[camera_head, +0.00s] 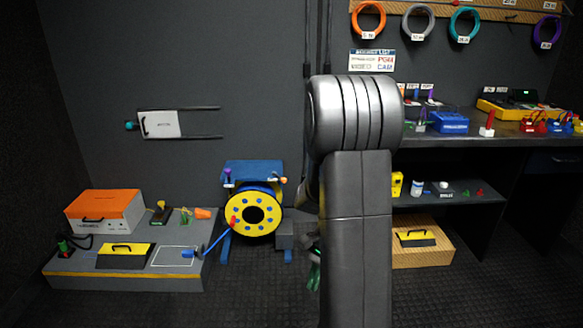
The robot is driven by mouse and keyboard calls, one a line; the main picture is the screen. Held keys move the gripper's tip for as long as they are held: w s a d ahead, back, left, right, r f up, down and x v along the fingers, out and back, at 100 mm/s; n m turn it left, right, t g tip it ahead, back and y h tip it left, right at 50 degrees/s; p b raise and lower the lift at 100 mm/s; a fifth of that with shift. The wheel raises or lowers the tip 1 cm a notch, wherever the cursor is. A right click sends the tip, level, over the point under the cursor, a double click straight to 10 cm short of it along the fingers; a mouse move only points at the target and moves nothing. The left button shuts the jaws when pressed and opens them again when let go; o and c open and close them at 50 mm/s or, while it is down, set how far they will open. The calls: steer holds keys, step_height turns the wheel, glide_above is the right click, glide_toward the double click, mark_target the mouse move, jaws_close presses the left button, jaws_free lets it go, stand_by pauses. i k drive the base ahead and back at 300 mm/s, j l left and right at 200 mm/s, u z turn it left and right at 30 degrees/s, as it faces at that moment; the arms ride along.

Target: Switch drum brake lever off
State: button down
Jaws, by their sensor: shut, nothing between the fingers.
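The cable drum (267,232) is a yellow disc with blue dots and a dark hub, on a blue stand (253,168) by the back wall. A red handle (234,222) shows on its left face. A small lever with a purple knob (228,172) stands at the stand's upper left, and an orange-tipped part (284,180) sticks out at its upper right. I cannot tell for sure which of these is the brake lever, or its setting. My gripper cannot be made out; my grey arm stands right of the drum and hides what is behind it.
A low grey platform (130,283) at left bears an orange-topped box (104,208), a yellow-black case (125,256) and a blue rod (216,241) slanting toward the drum. A desk (430,141) and shelf stand at right. Dark floor is open in front of the drum.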

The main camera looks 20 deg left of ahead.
mark_target(283, 180)
steer(key=i+j+z, duration=0.2)
steer(key=i+j, duration=1.95)
